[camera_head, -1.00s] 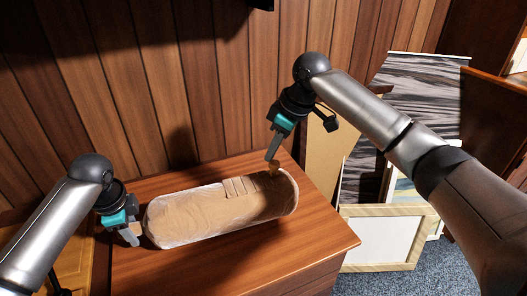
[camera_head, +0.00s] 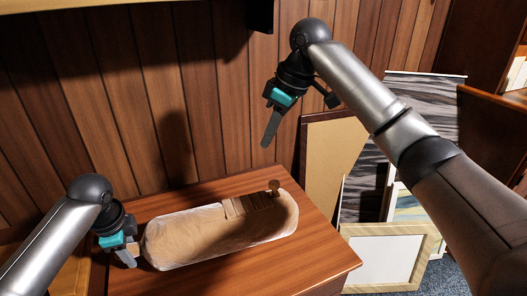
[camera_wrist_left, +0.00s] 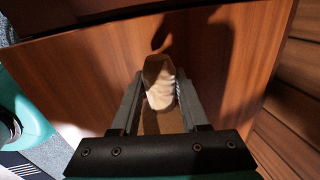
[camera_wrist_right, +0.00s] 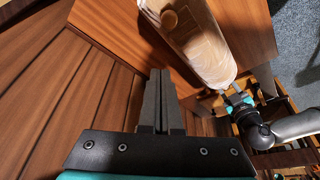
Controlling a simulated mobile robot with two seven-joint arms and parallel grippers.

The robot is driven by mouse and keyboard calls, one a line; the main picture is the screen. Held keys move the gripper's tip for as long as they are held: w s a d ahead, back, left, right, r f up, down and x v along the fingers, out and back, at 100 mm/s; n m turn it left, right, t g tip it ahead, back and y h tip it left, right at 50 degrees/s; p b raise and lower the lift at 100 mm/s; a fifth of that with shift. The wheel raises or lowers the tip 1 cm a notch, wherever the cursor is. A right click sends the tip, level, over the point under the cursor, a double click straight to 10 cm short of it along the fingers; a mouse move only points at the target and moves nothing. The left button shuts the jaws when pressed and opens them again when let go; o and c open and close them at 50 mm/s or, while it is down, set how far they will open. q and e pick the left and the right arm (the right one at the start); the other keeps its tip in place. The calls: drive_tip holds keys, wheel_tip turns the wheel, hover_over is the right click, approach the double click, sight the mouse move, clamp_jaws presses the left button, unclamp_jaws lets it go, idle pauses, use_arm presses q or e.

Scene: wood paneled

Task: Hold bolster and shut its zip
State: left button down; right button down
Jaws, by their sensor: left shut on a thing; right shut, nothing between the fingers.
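The tan bolster (camera_head: 215,240), with a pale, glossy cover, lies on its side on the wooden cabinet top. My right gripper (camera_head: 264,146) is shut and empty, above and apart from the pull.
The cabinet top (camera_head: 322,262) is bare in front and to the right of the bolster. A wood-paneled wall (camera_head: 215,120) rises close behind. Framed boards (camera_head: 388,248) and panels lean at the right. A dark shelf edge (camera_head: 262,14) juts out above.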

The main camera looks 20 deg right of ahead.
use_arm(q)
drive_tip(key=shift+s+f, duration=0.1)
drive_tip(key=shift+f, duration=0.05)
use_arm(e)
drive_tip(key=shift+s+d+r, duration=0.15)
drive_tip(key=shift+r, duration=0.35)
drive_tip(key=v, duration=1.2)
use_arm(q)
drive_tip(key=shift+c, duration=1.7)
unclamp_jaws()
drive_tip(key=shift+r, duration=0.2)
